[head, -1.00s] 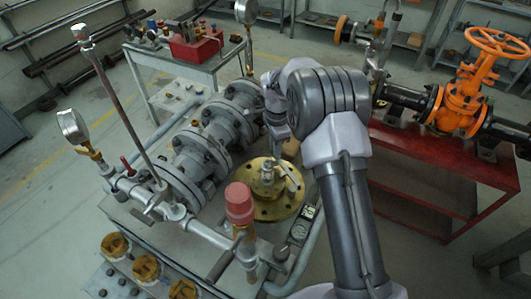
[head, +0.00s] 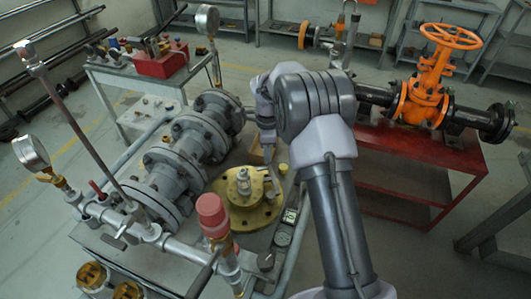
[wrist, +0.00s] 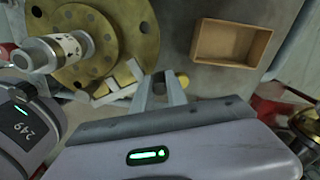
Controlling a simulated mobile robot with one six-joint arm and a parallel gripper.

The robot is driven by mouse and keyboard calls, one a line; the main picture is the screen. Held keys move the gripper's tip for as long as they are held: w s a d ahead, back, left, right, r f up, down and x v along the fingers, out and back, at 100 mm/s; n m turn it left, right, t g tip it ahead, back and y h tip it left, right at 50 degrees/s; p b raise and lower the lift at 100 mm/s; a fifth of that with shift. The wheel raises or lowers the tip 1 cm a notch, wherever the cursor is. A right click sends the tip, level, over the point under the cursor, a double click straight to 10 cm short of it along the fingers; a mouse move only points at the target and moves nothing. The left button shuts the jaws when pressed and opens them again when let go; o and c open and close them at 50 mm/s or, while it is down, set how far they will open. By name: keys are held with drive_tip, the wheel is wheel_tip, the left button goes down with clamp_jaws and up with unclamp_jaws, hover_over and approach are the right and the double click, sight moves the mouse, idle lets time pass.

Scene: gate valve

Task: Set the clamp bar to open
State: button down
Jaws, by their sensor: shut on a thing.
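The round brass flange (head: 238,215) lies on the bench, with a metal fitting (head: 244,183) at its centre. A pale bar (head: 273,186), which looks like the clamp bar, stands at the flange's right edge. In the wrist view the bar (wrist: 118,88) shows as a pale piece with yellowish parts beside the flange (wrist: 140,25). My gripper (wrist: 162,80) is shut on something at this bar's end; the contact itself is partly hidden. A yellow knob (wrist: 183,78) is close by the right finger. In the head view my gripper (head: 270,160) is over the flange's far right side.
Grey flanged pipework (head: 185,155) runs left of the brass flange. A red-capped fitting (head: 212,215) and a gauge (head: 30,152) stand nearer. A small wooden tray (wrist: 230,42) lies beyond my gripper. An orange valve (head: 425,100) sits on the red stand (head: 420,155).

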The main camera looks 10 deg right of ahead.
drive_tip(key=shift+r, duration=0.1)
drive_tip(key=c, duration=1.6)
unclamp_jaws()
wheel_tip(320, 180, up, 17)
drive_tip(key=p, duration=0.5)
drive_tip(key=shift+r, duration=0.2)
